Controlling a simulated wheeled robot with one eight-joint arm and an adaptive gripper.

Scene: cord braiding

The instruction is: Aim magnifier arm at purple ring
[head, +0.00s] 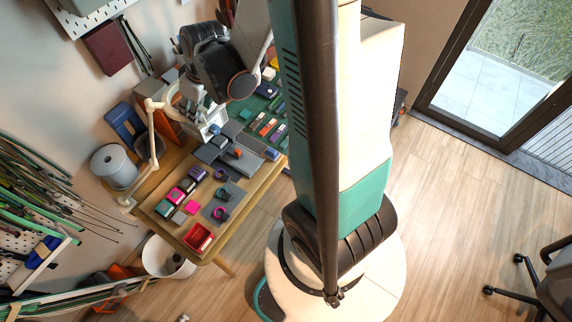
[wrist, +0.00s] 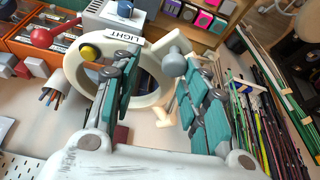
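The magnifier arm is a cream jointed lamp arm (head: 152,132) clamped at the table's left edge in the head view. Its round head partly shows beside my gripper. In the head view, a purple-magenta ring (head: 219,213) lies on a grey mat near the table's front.
Other dark rings, colored blocks and a red tray (head: 198,237) lie on the table (head: 161,222). A grey spool (head: 115,166) stands at left. In the wrist view, a box labelled LIGHT (wrist: 124,38) is behind the ring and cords (wrist: 262,115) hang at right.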

